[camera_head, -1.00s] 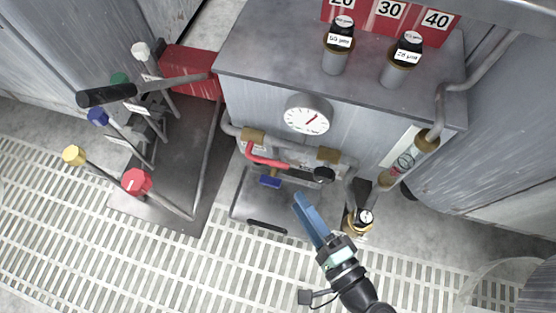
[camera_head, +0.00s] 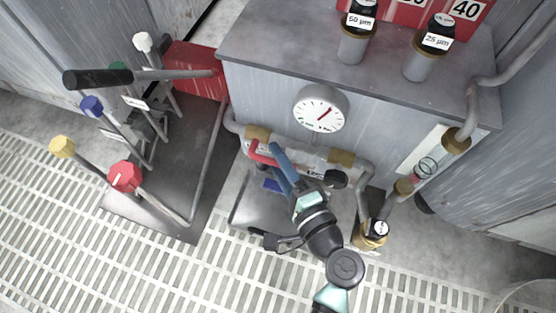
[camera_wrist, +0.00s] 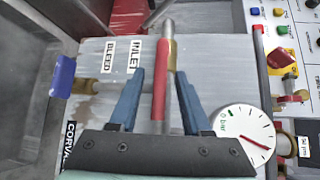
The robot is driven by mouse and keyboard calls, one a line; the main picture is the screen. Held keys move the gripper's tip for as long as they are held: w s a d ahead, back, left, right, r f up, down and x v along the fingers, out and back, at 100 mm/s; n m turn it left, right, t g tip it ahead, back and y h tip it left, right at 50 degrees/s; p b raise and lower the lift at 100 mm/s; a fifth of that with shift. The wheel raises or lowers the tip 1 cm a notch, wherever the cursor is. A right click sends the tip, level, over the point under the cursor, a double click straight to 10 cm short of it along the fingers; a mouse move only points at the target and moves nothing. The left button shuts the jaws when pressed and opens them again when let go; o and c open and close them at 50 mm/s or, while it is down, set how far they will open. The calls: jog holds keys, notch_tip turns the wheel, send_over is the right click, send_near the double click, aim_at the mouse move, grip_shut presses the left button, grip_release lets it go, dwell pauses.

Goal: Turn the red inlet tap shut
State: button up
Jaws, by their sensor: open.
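The red inlet tap handle (camera_head: 262,155) sits on the pipe along the front of the grey cabinet, partly hidden behind my fingers. In the wrist view the red lever (camera_wrist: 160,92) runs up the picture between my two blue fingers, beside the INLET label (camera_wrist: 134,56). My gripper (camera_head: 276,148) is open at the lever in the head view. In the wrist view my gripper (camera_wrist: 161,76) has one finger on each side of the lever, with a gap to both. Depth between fingertips and lever is hard to tell.
A blue tap (camera_wrist: 63,77) marked BLEED is left in the wrist view; it shows below the pipe in the head view (camera_head: 272,185). A round gauge (camera_head: 320,108) is just above. A black knob (camera_head: 335,179) is to the right. Coloured levers (camera_head: 125,176) stand at left.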

grip_shut()
dwell(1.4)
